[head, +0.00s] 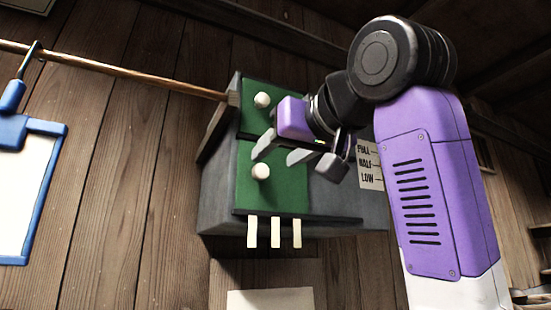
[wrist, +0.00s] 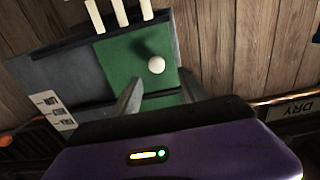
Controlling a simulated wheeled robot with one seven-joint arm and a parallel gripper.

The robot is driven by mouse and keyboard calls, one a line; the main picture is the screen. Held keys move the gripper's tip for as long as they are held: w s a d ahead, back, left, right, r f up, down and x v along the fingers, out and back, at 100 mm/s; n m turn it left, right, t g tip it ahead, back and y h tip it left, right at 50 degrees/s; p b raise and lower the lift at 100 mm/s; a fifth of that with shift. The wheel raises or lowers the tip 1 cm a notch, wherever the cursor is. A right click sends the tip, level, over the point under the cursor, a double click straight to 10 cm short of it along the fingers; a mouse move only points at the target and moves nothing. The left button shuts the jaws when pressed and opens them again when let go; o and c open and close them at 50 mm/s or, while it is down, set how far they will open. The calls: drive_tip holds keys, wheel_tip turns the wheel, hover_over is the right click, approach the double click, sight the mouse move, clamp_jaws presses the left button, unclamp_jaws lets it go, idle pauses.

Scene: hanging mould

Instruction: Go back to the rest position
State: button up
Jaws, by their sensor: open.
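My gripper (head: 278,151) is in front of the green face (head: 278,188) of a grey box on the plank wall. Its two grey fingers are apart, with nothing between them. One round white knob (head: 262,100) is above the fingers and another white knob (head: 261,171) is just below them. In the wrist view the fingers (wrist: 158,95) spread over the green face (wrist: 122,62), and one white knob (wrist: 156,65) shows just beyond their tips. I cannot tell whether a finger touches the face.
Three cream strips (head: 275,232) hang under the box. A wooden rod (head: 130,75) runs to its upper left. A blue-framed board (head: 60,180) hangs at the left. A label marked FULL, HALF, LOW (head: 369,165) is on the box's right side. Bare wall lies between board and box.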

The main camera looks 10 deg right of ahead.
idle(0.4)
wheel_tip(320, 180, up, 7)
drive_tip(key=s+n+t+y, duration=0.1)
drive_tip(key=s+t+y, duration=0.1)
drive_tip(key=t, duration=0.1)
drive_tip(key=w+d+f+m+t+h, duration=0.1)
drive_tip(key=w+d+f+t, duration=0.15)
drive_tip(key=f, duration=0.85)
drive_tip(key=w+d+f+m+t, duration=0.1)
drive_tip(key=w+d+f+t, duration=0.15)
drive_tip(key=f, duration=0.95)
drive_tip(key=s+d+f+m+g+h, duration=0.1)
drive_tip(key=s+d+f+m+h, duration=0.15)
drive_tip(key=f, duration=1.15)
drive_tip(key=s+d+f+m+h, duration=0.1)
drive_tip(key=s+d+f+h, duration=0.2)
drive_tip(key=f, duration=1)
drive_tip(key=s+f+g, duration=0.3)
drive_tip(key=s+f, duration=0.7)
drive_tip(key=s, duration=0.3)
drive_tip(key=s+d+f+g, duration=0.1)
drive_tip(key=s+f+g, duration=0.2)
drive_tip(key=s+f, duration=0.7)
drive_tip(key=s+d+f+g+h, duration=0.1)
drive_tip(key=s+f+g, duration=0.2)
drive_tip(key=s+f, duration=0.6)
drive_tip(key=s+n, duration=0.1)
drive_tip(key=s, duration=0.6)
drive_tip(key=shift+s+f, duration=0.35)
drive_tip(key=shift+f, duration=0.05)
